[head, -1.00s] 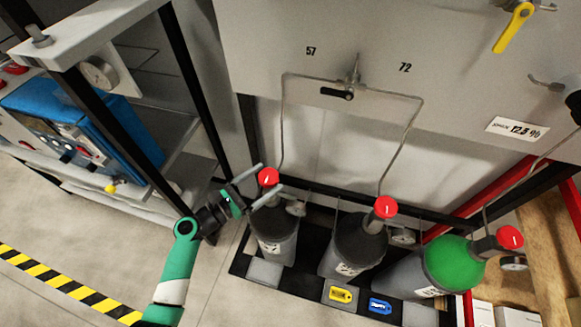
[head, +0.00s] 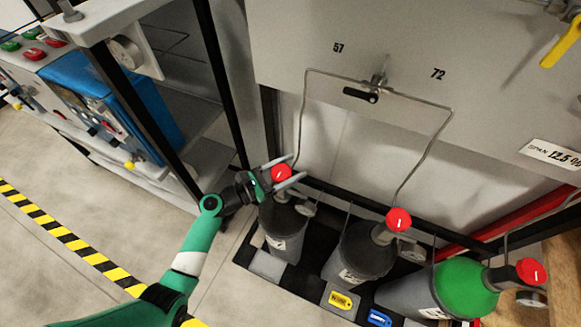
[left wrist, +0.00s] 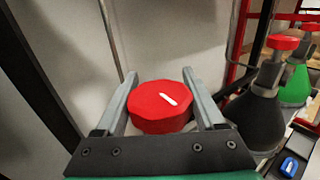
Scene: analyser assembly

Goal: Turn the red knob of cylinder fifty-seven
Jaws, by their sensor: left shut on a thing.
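The red knob (head: 281,172) sits on top of the leftmost dark cylinder (head: 284,225), below the panel label 57 (head: 338,48). My left gripper (head: 286,172) has its two fingers on either side of this knob and is shut on it. In the left wrist view the red knob (left wrist: 160,106) lies between the grey fingers, with its white mark slanting down to the right. My right gripper is in neither view.
A second dark cylinder (head: 360,252) with a red knob (head: 398,219) stands to the right, and a green-topped cylinder (head: 466,287) beyond it. A bent pipe (head: 300,120) rises close behind the gripper. A black frame post (head: 224,85) stands to the left.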

